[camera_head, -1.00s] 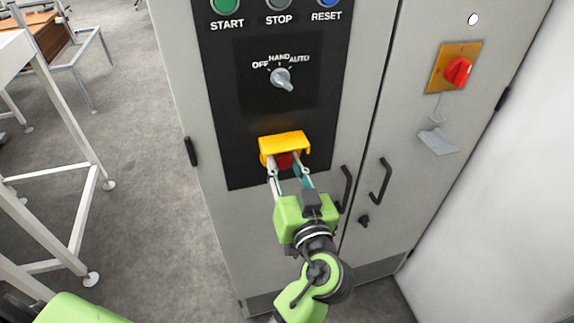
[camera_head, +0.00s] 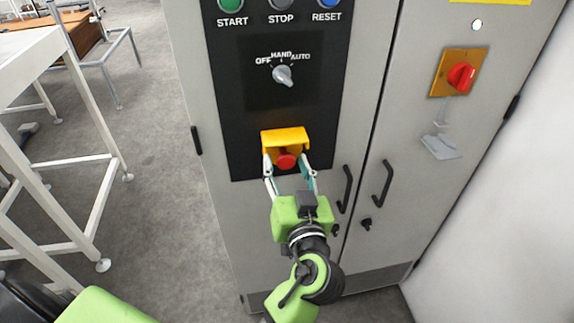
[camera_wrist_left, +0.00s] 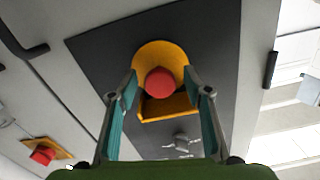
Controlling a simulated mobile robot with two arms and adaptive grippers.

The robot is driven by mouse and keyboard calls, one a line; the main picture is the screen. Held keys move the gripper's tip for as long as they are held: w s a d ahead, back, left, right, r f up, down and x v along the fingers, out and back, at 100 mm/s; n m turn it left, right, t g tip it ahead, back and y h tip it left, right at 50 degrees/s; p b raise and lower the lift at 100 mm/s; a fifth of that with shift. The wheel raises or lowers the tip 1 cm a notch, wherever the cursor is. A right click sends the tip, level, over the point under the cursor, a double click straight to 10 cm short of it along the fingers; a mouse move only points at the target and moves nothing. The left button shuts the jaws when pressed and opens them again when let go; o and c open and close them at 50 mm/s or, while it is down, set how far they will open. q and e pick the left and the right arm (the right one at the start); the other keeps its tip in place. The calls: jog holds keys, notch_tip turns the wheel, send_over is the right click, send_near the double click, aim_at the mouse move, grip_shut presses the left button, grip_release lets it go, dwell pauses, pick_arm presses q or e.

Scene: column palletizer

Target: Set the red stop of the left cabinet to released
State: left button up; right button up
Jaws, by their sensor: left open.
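The red stop (camera_head: 286,160) is a round red button under a yellow shroud (camera_head: 284,138) on the black panel of the left cabinet. My left gripper (camera_head: 290,174) is open, its two fingers apart on either side of the red stop. In the left wrist view the red stop (camera_wrist_left: 160,81) shows between the fingertips of my left gripper (camera_wrist_left: 160,88), with the yellow shroud (camera_wrist_left: 159,52) around it. I cannot tell whether the fingers touch the stop or the shroud. My right gripper is not in view.
Above the stop are a selector switch (camera_head: 283,76) and START, STOP and RESET buttons. A red rotary switch (camera_head: 461,77) on a yellow plate is on the right door. Black door handles (camera_head: 345,188) stand out right of my gripper. A white frame table (camera_head: 60,110) is at left.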

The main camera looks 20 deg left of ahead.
pick_arm(q)
jog(key=v, duration=1.2)
jog(key=shift+w, duration=0.1)
